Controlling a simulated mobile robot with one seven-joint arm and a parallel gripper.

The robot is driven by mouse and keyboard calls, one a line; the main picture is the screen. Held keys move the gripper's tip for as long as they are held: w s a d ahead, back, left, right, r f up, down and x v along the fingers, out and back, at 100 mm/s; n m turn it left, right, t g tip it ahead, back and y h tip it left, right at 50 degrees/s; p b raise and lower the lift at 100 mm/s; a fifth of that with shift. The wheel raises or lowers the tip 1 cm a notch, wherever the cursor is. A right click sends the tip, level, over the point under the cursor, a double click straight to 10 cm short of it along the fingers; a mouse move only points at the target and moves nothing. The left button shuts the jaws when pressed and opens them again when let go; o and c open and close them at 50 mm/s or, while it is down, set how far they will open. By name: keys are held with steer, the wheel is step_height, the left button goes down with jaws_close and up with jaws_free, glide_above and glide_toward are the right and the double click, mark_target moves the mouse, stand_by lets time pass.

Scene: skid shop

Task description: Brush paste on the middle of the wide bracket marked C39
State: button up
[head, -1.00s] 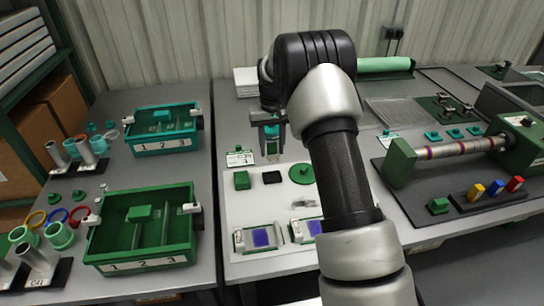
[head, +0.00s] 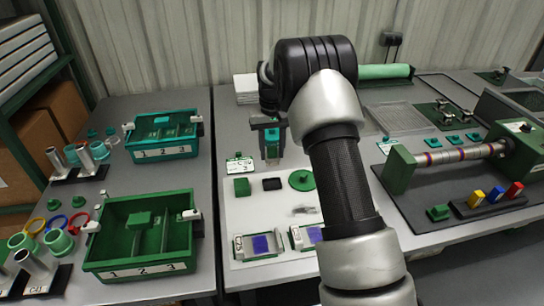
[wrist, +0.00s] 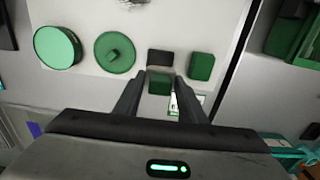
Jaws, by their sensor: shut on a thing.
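Two grey brackets with purple-blue middles stand at the mat's front: a left one (head: 262,245) and a right one (head: 308,236), partly behind my arm. Their markings are too small to read, so I cannot tell which is C39. A round green lid with a knob (head: 302,180) and an open green pot (wrist: 57,47) are on the mat.
A green block (head: 241,187) and a black tray (head: 272,184) lie on the mat (head: 238,215). A label card (head: 238,165) stands behind them. Green (head: 140,268) and teal (head: 163,153) bins are left; a roller machine (head: 455,157) is right.

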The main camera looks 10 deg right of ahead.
steer(key=d+p, duration=0.6)
steer(key=d, duration=1.9)
steer(key=shift+f+b, duration=1.5)
steer(key=shift+f, duration=1.5)
steer(key=shift+f+b, duration=0.45)
steer(key=shift+f, duration=0.15)
steer(key=shift+r, duration=0.1)
step_height(320, 180, up, 7)
steer(key=p, duration=0.3)
steer(key=shift+p, duration=0.3)
